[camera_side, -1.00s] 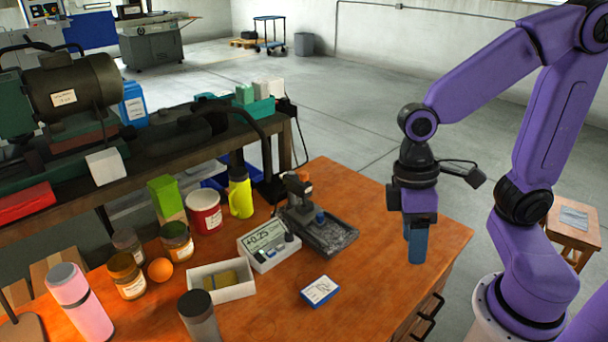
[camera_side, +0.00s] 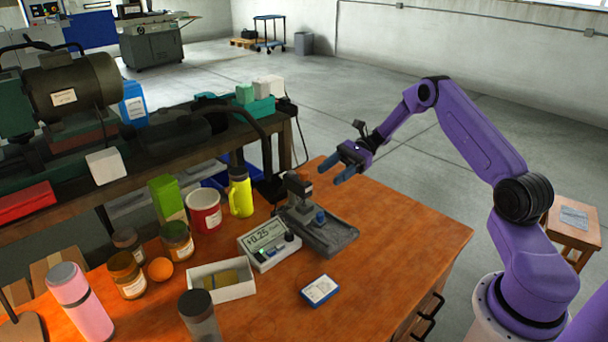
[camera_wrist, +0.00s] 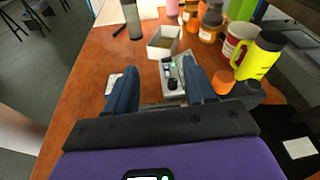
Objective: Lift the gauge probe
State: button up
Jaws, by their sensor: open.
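My gripper (camera_side: 329,171) is open and empty, with two blue fingers pointing left, above and behind the gauge stand. The dark gauge stand (camera_side: 299,185) has an upright post and head on a flat grey base (camera_side: 331,238), with a small blue piece (camera_side: 320,216) on it. I cannot make out which part is the gauge probe. The grey readout box (camera_side: 268,244) showing +0.25 stands left of the base.
A blue-and-white card box (camera_side: 320,290) lies in front. A white open box (camera_side: 222,278), jars, a red mug (camera_side: 204,211) and a yellow bottle (camera_side: 240,192) crowd the left. The table's right side is clear.

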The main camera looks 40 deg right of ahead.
aim_at(304, 172)
jog(key=w+d+f+m+t, duration=0.1)
jog(key=d+f+m+t, duration=0.15)
jog(key=d, duration=0.35)
jog(key=d+f+m+t, duration=0.1)
jog(key=d+m+t, duration=0.25)
jog(key=d, duration=0.35)
jog(key=shift+t+y, duration=0.4)
jog(key=x, duration=1.7)
jog(key=shift+w+a+f, duration=0.1)
jog(key=shift+a+f, duration=0.1)
jog(key=shift+a, duration=0.1)
